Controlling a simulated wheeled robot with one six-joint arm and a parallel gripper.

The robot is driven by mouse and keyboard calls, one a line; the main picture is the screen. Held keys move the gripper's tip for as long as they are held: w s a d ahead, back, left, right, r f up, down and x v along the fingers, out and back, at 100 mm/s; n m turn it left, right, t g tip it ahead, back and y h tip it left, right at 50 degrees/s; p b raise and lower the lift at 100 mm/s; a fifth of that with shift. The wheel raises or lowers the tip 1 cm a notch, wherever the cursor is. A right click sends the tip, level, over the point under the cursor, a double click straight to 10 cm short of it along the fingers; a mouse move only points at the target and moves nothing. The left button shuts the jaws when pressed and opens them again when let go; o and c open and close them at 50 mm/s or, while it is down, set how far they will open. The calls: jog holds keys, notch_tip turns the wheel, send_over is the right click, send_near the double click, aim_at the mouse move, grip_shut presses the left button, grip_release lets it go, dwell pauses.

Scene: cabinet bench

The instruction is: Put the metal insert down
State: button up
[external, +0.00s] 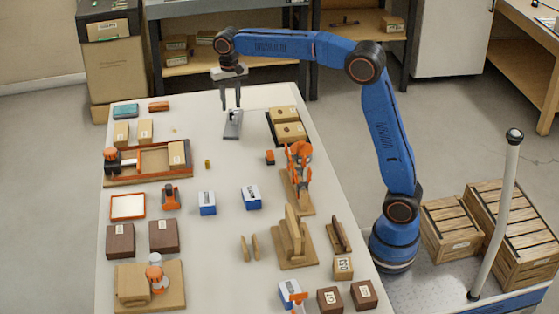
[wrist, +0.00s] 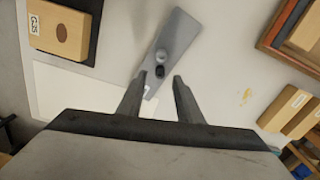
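I cannot tell for certain whether this round piece is the metal insert. My gripper (wrist: 160,77) points down over the near end of the plate.
A black tray with tan boxes (external: 287,113) stands to the right of the plate. An orange-edged tray (external: 150,159) and tan boxes (external: 145,130) stand to the left. Blue-white boxes (external: 207,203) and an orange clamp (external: 299,155) are nearer. Bench around the plate is mostly clear.

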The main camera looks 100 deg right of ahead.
notch_tip(320, 180, up, 8)
jog(key=shift+r, duration=0.25)
dwell(0.5)
